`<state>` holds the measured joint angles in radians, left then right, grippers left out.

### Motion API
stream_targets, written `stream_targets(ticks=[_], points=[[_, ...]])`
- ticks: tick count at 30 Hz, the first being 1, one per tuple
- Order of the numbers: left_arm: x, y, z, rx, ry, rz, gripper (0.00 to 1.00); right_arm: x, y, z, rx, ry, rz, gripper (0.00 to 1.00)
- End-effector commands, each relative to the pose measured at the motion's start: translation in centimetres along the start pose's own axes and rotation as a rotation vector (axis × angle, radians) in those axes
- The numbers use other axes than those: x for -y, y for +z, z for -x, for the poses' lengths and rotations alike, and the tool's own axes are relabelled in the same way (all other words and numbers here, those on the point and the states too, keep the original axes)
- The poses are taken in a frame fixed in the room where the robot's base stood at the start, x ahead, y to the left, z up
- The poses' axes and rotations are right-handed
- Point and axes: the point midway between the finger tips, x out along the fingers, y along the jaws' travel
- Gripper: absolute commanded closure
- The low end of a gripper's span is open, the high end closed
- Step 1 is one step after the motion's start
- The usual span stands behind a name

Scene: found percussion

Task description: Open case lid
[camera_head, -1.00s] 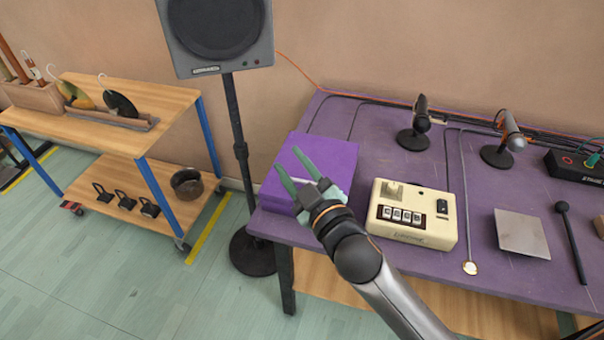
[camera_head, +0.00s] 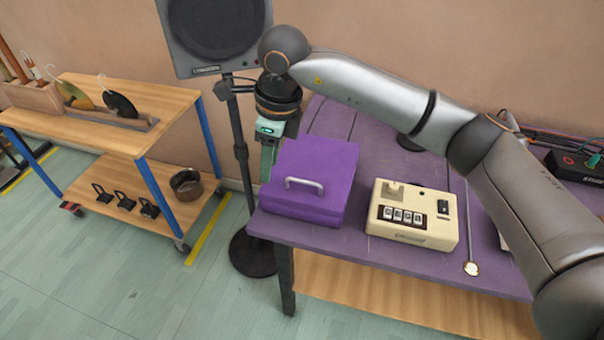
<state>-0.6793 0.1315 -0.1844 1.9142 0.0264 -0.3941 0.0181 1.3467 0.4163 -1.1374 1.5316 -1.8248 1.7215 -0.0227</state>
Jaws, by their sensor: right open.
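My left gripper is not in view.
A speaker (camera_head: 215,35) on a black stand rises behind my gripper. A wooden cart (camera_head: 125,110) stands at left. My right arm covers much of the table's right side.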

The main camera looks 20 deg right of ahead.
Motion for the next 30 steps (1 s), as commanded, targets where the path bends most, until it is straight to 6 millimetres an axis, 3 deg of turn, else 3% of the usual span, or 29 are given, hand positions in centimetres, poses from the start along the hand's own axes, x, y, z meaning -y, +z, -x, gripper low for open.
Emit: stream_targets(ticks=[1,3,8,11,24,30], points=[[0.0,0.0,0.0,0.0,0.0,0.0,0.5,1.7,-1.1,1.1,-0.059,-0.065,-0.017,0.58],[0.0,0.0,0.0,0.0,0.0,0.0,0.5,3.3,-2.4,2.2,-0.124,-0.126,-0.038,0.58],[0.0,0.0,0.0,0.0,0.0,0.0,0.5,4.8,-3.8,2.8,-0.186,-0.178,-0.062,0.58],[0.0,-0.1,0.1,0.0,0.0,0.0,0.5,5.0,-4.2,1.6,-0.19,-0.178,-0.063,0.58],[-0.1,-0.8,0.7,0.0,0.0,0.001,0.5,6.2,-5.6,-6.6,-0.185,-0.174,-0.06,0.58],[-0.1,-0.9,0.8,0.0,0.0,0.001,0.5,6.6,-6.0,-8.5,-0.184,-0.175,-0.059,0.58]])
